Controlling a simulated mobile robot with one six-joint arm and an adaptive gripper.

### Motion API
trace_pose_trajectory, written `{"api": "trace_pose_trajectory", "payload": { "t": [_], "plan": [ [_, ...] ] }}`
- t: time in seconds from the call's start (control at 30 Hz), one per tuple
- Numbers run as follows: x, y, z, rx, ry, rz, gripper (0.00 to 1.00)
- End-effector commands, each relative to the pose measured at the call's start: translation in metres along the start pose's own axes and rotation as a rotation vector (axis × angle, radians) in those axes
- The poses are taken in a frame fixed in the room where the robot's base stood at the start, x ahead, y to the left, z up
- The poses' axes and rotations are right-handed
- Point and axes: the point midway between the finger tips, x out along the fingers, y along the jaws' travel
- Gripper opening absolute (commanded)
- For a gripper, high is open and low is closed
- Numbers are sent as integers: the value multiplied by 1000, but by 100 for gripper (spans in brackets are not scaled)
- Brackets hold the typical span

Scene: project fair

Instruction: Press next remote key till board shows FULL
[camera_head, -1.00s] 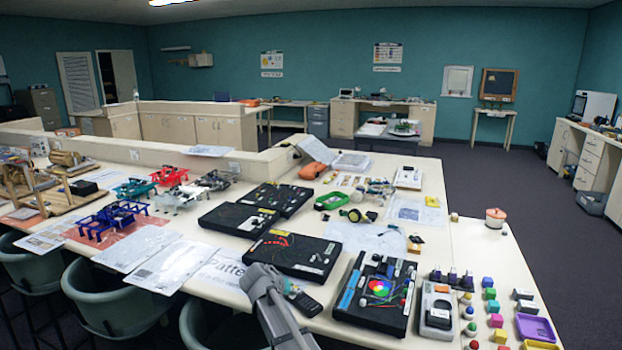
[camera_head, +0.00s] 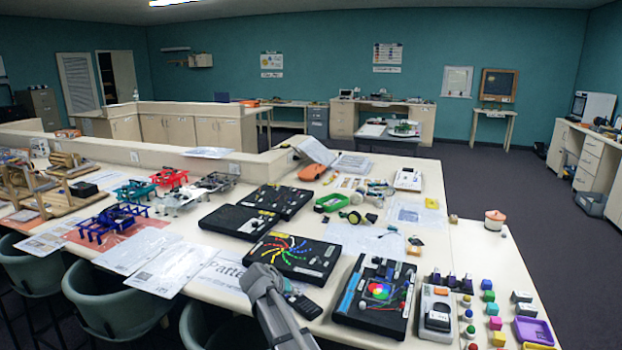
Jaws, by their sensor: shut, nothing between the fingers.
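The remote (camera_head: 304,306) is a small dark handset lying on the pale table, partly covered by my arm. My gripper (camera_head: 290,289) is shut and empty at the remote's upper left end. My grey arm hides part of it, and I cannot tell whether it touches a key. The board (camera_head: 289,258) is a black panel just behind the gripper.
Several coloured blocks and a purple tray (camera_head: 533,331) lie at the right. Two darker panels (camera_head: 238,221) sit behind the board. Printed sheets (camera_head: 170,268) lie at the left, with chairs along the front edge.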

Motion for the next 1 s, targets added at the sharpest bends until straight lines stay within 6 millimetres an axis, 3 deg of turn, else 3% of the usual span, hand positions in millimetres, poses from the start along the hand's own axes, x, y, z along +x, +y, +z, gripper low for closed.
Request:
{"api": "trace_pose_trajectory", "payload": {
  "t": [1.0],
  "plan": [
    [-42, 30, -30, 0, 0, 0, 0]
  ]
}}
